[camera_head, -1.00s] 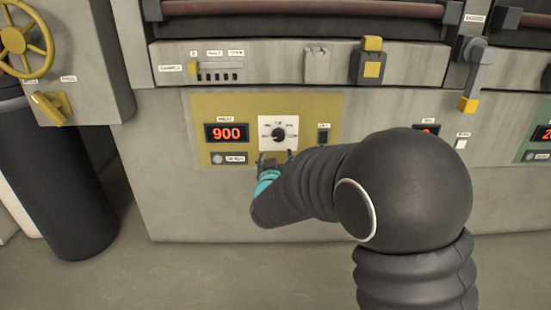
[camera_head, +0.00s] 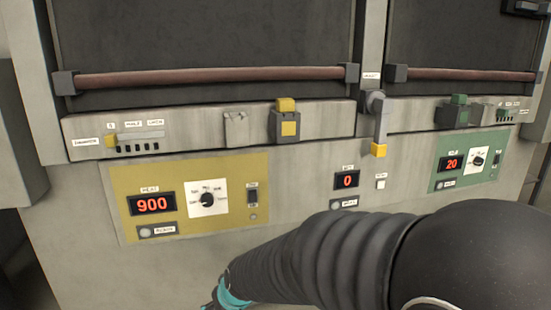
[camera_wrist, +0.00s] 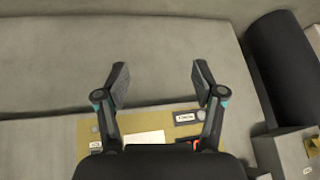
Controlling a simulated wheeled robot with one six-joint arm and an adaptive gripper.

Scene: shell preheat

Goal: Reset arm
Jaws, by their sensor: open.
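My gripper (camera_wrist: 161,82) is open in the wrist view, with two dark fingers spread apart and nothing between them. In the head view my arm reaches from the lower right to the bottom edge, where only a teal-and-dark part of the gripper shows, below the mustard panel (camera_head: 262,168). The white dial plate (camera_head: 195,210) with its black knob (camera_head: 207,199) is clear of the gripper. The panel's edge also shows low in the wrist view (camera_wrist: 84,128), behind the fingers. The fingertips are out of sight in the head view.
The panel's red display (camera_head: 152,204) reads 900. A middle display (camera_head: 347,180) reads 0 and one on the green panel (camera_head: 451,164) reads 20. A yellow-tipped lever (camera_head: 378,150) hangs between two bar-handled doors. A dark cylinder (camera_wrist: 285,60) stands at right in the wrist view.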

